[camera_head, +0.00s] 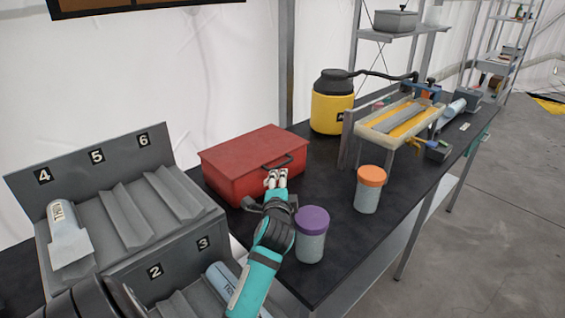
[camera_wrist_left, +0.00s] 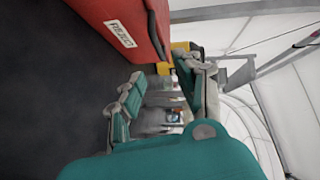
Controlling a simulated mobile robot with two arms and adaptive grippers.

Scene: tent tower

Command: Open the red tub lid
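The red tub (camera_head: 236,180) stands on the black table with its red lid (camera_head: 245,150) shut. A dark handle (camera_head: 277,163) is at the front edge of the lid, and the tub also shows at the top of the left wrist view (camera_wrist_left: 95,22). My left gripper (camera_head: 276,178) is in front of the tub, close to the handle. In the left wrist view its fingers (camera_wrist_left: 158,92) are apart with nothing between them. The handle lies beside the upper finger there; I cannot tell whether they touch. My right gripper is not in view.
A purple-lidded jar (camera_head: 311,240) stands close to my left wrist. An orange-lidded jar (camera_head: 368,190) is further right. A yellow canister (camera_head: 331,105) stands behind the tub. A grey numbered rack (camera_head: 110,215) is on the left. The black tabletop (camera_head: 335,180) is clear between the tub and the orange-lidded jar.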

